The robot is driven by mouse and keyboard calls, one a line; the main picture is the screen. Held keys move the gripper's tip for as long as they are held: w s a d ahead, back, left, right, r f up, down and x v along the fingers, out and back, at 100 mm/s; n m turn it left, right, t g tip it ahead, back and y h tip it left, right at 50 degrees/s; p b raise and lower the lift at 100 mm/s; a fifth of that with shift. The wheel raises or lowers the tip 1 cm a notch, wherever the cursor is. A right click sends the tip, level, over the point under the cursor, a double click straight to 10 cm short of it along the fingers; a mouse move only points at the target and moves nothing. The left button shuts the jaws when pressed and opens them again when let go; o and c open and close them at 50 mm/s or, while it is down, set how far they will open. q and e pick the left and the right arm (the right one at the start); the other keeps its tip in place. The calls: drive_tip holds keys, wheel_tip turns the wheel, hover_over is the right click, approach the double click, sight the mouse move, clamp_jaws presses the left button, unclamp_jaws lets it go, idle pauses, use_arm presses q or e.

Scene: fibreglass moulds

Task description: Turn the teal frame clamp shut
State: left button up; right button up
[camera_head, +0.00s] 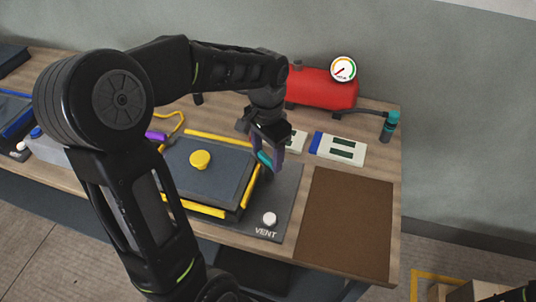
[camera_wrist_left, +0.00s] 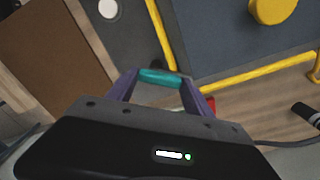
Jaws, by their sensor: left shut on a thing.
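The teal frame clamp (camera_head: 265,159) is at the right edge of the dark mould (camera_head: 208,172), whose frame has yellow edges. My left gripper (camera_head: 268,158) reaches down over it and is shut on it. In the left wrist view the teal bar of the clamp (camera_wrist_left: 160,78) lies between the two purple fingers of my left gripper (camera_wrist_left: 158,88). A yellow knob (camera_head: 200,159) sits on top of the mould.
A white VENT button (camera_head: 269,219) is on the grey base plate in front. A red tank (camera_head: 322,88) with a gauge (camera_head: 343,69) stands behind. A white panel (camera_head: 338,148) and a bare brown mat (camera_head: 346,225) lie to the right. A teal-topped valve (camera_head: 390,124) is at the back right.

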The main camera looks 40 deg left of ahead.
use_arm(q)
drive_tip(key=n+b, duration=0.1)
drive_tip(key=n, duration=0.4)
drive_tip(key=shift+s+n, duration=0.15)
drive_tip(key=shift+n, duration=0.25)
drive_tip(key=o, duration=1.4)
drive_tip(key=shift+c, duration=0.2)
wheel_tip(320, 180, up, 8)
drive_tip(key=shift+f, duration=0.1)
drive_tip(key=shift+s, duration=0.1)
